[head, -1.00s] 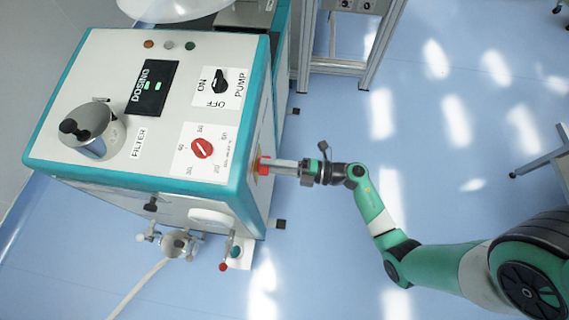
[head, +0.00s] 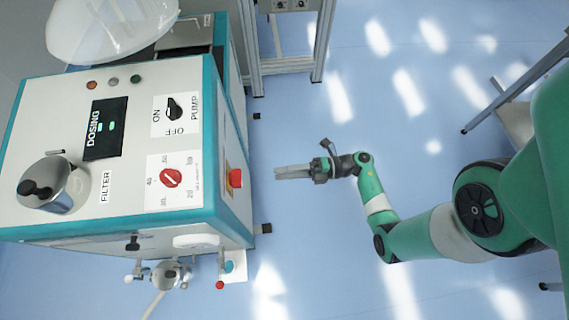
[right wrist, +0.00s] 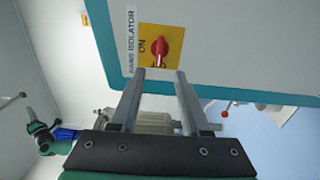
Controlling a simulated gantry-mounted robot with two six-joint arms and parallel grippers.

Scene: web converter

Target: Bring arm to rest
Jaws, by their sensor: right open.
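My right gripper (head: 278,173) is open and empty in the head view, held out to the left over the floor. A clear gap lies between its fingertips and the side of the machine. In the right wrist view my gripper (right wrist: 161,75) shows two parted fingers with nothing between them. The red isolator switch (head: 235,178) sits on the machine's side; in the right wrist view the red handle (right wrist: 160,48) is on a yellow plate beside a label reading "MAINS ISOLATOR". My left gripper is not in the head view.
The white and teal dosing machine (head: 130,209) fills the left, with a pump switch (head: 175,108), a red dial (head: 170,178) and a filter housing (head: 62,187). A metal frame (head: 254,60) stands behind. Blue floor (head: 330,110) around my right gripper is clear.

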